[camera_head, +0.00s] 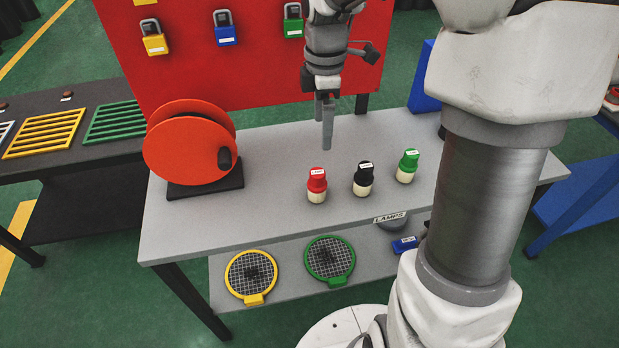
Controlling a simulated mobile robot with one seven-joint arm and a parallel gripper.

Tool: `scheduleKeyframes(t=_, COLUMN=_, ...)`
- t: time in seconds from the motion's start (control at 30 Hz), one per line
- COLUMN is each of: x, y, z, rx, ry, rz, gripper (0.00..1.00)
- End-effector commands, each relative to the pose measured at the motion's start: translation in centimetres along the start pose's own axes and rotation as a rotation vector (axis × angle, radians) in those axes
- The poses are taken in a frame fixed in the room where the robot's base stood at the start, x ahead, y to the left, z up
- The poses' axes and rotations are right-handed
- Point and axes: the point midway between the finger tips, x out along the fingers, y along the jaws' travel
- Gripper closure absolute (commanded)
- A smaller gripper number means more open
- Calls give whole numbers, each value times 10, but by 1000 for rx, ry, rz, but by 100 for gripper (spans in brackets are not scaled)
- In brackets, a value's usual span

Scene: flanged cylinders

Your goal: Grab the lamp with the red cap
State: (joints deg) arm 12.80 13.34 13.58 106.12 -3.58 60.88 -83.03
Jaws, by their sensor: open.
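The lamp with the red cap (317,184) stands upright on the grey table (260,219), leftmost of three lamps, with a pale base and a white label on its cap. A lamp with a black cap (363,179) and a lamp with a green cap (406,166) stand to its right. My gripper (325,120) points down above the table, a little behind and above the red-capped lamp and apart from it. It is open, though its fingers overlap from this angle, and nothing shows between them.
An orange reel (188,148) on a black base stands left of the lamps. Padlocks hang on the red board (270,62) behind. A lower shelf holds a yellow round screen (251,274) and a green one (329,259).

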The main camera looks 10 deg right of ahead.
Motion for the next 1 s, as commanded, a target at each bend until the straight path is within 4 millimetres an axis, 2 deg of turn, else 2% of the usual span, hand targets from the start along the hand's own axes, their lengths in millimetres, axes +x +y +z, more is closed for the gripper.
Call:
scheduleKeyframes(t=0.3, x=67, y=-2, z=-1, rx=0, ry=0, rz=-7, gripper=5)
scheduleKeyframes(t=0.5, x=104, y=-1, z=-1, rx=1, ry=0, rz=-5, gripper=5)
scheduleKeyframes(t=0.77, x=122, y=0, z=-2, rx=1, ry=0, rz=-2, gripper=5)
scheduleKeyframes(t=1.0, x=157, y=0, z=-9, rx=1, ry=0, rz=-5, gripper=5)
